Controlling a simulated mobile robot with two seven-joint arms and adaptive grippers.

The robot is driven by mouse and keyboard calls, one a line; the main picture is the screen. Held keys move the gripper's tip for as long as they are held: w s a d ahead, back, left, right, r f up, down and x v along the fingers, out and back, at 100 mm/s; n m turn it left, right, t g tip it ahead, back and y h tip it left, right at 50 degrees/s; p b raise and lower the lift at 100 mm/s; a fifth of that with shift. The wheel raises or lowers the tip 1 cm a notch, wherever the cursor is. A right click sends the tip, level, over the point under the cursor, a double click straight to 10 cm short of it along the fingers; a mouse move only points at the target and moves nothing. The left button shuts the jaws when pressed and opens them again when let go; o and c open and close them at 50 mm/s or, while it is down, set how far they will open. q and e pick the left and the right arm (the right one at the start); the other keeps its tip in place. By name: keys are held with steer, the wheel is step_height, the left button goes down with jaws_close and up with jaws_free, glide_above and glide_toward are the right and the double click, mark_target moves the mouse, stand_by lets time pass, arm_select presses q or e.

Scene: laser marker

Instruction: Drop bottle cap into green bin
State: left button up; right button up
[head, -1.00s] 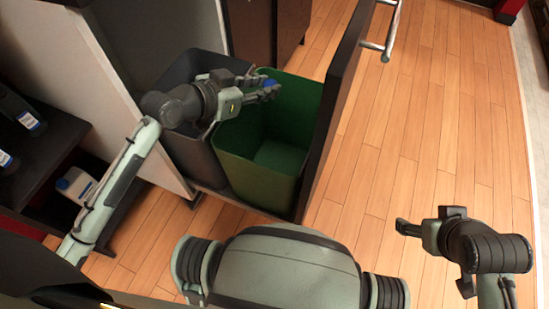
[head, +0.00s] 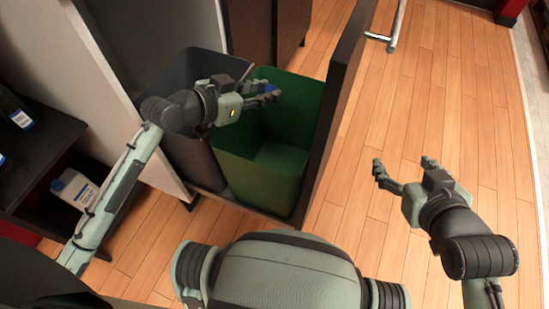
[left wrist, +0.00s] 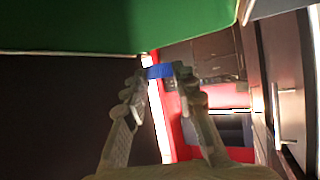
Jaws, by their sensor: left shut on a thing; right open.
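The blue bottle cap (head: 269,87) is held between the fingertips of my left gripper (head: 271,93). In the left wrist view the cap (left wrist: 158,71) spans the gap between the two fingertips of the left gripper (left wrist: 159,75). The green bin (head: 258,173) stands open in a pull-out drawer. My left gripper is over the back left part of its opening, above the rim. The bin's green wall (left wrist: 100,25) fills the top of the left wrist view. My right gripper (head: 404,167) is open and empty over the wooden floor.
A dark grey bin (head: 190,155) stands left of the green bin. The dark drawer front (head: 340,105) with a metal handle (head: 398,25) borders the green bin on the right. A shelf at left holds a white bottle (head: 72,186). The floor at right is clear.

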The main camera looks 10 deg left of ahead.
arm_select(q)
steer(key=o, duration=0.8)
steer(key=v, duration=1.2)
steer(key=shift+d, duration=0.1)
